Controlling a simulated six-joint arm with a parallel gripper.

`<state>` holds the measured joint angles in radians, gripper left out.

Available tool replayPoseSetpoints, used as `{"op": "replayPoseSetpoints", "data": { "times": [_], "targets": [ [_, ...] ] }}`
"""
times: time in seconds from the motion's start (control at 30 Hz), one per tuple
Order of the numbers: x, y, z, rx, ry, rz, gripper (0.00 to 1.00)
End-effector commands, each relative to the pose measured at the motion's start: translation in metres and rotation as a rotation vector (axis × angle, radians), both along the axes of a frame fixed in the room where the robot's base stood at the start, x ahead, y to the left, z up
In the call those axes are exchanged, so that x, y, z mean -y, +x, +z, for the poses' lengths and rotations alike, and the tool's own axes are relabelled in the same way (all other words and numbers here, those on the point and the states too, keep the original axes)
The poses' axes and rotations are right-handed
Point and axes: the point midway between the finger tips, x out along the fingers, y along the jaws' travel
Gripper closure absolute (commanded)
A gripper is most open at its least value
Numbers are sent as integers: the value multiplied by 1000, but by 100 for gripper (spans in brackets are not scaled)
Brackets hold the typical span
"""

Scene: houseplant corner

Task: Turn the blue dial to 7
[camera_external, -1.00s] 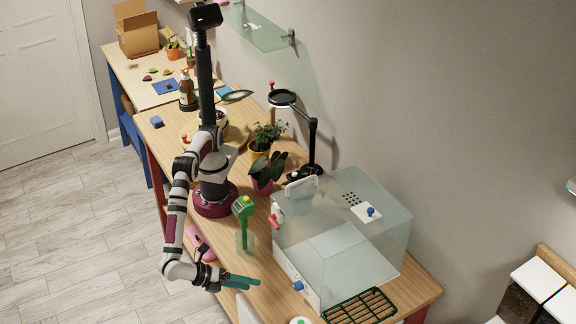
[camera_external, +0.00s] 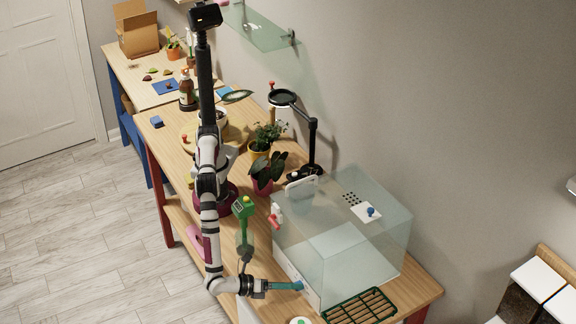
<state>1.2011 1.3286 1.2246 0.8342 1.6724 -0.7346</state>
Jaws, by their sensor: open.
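The blue dial (camera_external: 301,285) is on the white front panel (camera_external: 312,297) of a clear, box-like case (camera_external: 345,255) at the front right of the bench. My gripper (camera_external: 296,286), with teal fingers, points right with its tips at the dial and covers most of it. It is open; I cannot tell whether its fingers are around the dial or touching it. The dial's numbers and pointer are too small to read. A second blue knob (camera_external: 371,211) stands on a white plate on the case's top.
A red-handled item (camera_external: 275,217) is at the case's left corner. A green-framed slatted tray (camera_external: 359,306) lies right of the dial. Potted plants (camera_external: 266,170) and a magnifier lamp (camera_external: 313,140) stand behind.

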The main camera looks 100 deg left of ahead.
Motion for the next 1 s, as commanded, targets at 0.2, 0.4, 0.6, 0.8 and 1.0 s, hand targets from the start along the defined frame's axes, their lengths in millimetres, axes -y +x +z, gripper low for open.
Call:
{"op": "replayPoseSetpoints", "data": {
  "times": [0.2,0.4,0.6,0.8,1.0],
  "targets": [
    [0,0,0,-1,0,1,34],
    [0,0,0,-1,0,1,68],
    [0,0,0,-1,0,1,100],
    [0,0,0,-3,2,0,100],
    [0,0,0,-37,35,2,100]
  ]
}}
